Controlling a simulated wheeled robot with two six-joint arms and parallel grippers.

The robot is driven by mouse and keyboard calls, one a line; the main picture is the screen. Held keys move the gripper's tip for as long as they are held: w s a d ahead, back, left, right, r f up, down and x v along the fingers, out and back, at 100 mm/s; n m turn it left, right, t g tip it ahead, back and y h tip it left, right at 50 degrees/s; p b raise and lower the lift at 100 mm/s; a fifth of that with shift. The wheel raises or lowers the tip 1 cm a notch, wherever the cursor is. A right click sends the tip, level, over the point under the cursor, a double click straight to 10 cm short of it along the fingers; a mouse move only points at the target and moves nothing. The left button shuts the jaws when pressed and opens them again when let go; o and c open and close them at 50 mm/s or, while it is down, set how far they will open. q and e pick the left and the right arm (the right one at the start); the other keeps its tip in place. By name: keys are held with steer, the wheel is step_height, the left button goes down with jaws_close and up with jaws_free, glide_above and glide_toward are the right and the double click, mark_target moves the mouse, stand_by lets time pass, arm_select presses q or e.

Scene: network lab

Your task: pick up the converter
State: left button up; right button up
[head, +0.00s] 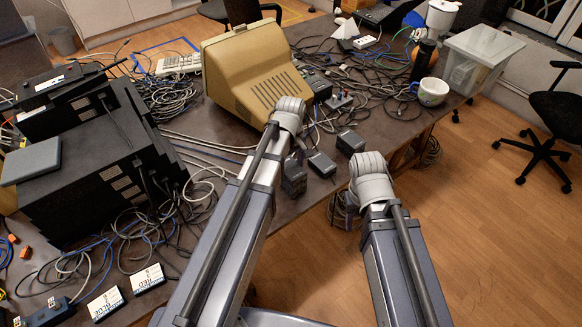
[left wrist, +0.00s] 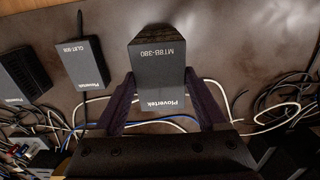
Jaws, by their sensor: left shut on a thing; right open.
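A dark box marked Plovertek MT8B-380 (left wrist: 160,75), which I take for the converter, is between the fingers of my left gripper (left wrist: 160,115). In the head view the box (head: 294,180) is below my left wrist, near the table's front edge. My left gripper (head: 296,157) is shut on its sides and partly hidden there by my arm. Whether the box is clear of the table I cannot tell. My right gripper (head: 343,212) hangs beyond the table's front edge, open and small in view, away from the box.
Two similar dark boxes (head: 321,163) (head: 350,142) lie to the right of the held one. A beige monitor (head: 255,75) stands behind. Loose cables (head: 200,185) cover much of the table. A white mug (head: 432,92) and clear bin (head: 482,55) stand at right.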

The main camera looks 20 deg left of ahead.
mark_target(291, 168)
arm_select(q)
step_height(291, 168, up, 10)
steer(key=p, duration=0.9)
arm_select(e)
step_height(291, 168, up, 10)
arm_select(q)
steer(key=shift+f, duration=0.15)
arm_select(e)
steer(key=shift+f, duration=0.1)
